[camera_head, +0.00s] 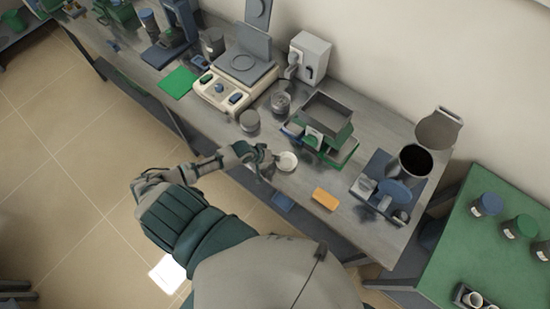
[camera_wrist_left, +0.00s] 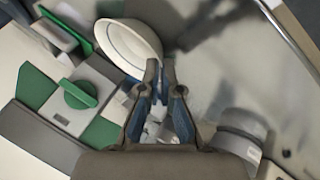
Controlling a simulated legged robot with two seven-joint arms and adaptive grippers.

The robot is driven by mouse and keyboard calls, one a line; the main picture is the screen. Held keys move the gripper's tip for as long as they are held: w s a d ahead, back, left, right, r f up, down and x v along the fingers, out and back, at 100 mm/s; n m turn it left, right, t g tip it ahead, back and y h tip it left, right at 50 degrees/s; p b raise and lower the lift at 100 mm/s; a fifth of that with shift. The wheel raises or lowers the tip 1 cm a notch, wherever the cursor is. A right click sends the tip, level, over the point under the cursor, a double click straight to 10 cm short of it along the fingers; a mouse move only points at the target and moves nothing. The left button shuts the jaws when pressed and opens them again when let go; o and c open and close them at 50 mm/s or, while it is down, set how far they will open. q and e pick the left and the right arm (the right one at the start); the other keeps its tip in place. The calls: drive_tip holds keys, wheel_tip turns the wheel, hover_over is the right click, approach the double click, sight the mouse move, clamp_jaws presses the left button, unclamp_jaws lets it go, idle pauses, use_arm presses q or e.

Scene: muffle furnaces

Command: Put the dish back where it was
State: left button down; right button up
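The dish (camera_head: 287,161) is a small, white, round, shallow bowl at the front of the grey bench in the head view. In the left wrist view the dish (camera_wrist_left: 127,44) is large, just beyond my fingertips. My left gripper (camera_head: 268,160) reaches in from the left beside the dish. In the wrist view the left gripper's fingertips (camera_wrist_left: 160,68) are close together at the dish's rim and look shut on it. I cannot tell how far the dish is above the bench. My right gripper is not in view.
A grey and green open-topped apparatus (camera_head: 325,122) stands just behind the dish. A yellow block (camera_head: 325,198) lies to the right, near the front edge. A hot plate or scale (camera_head: 232,85) and round containers (camera_head: 249,121) stand to the left.

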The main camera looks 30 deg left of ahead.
use_arm(q)
drive_tip(key=c, duration=1.4)
unclamp_jaws()
drive_tip(key=shift+a+f, duration=0.1)
drive_tip(key=shift+a, duration=0.2)
drive_tip(key=shift+o, duration=0.4)
drive_tip(key=shift+a, duration=0.1)
drive_tip(key=shift+s+d+r, duration=0.2)
drive_tip(key=shift+r, duration=0.2)
drive_tip(key=p+v, duration=0.1)
drive_tip(key=v, duration=1)
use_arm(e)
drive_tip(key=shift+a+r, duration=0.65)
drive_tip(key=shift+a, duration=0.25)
use_arm(q)
drive_tip(key=shift+s+a, duration=0.1)
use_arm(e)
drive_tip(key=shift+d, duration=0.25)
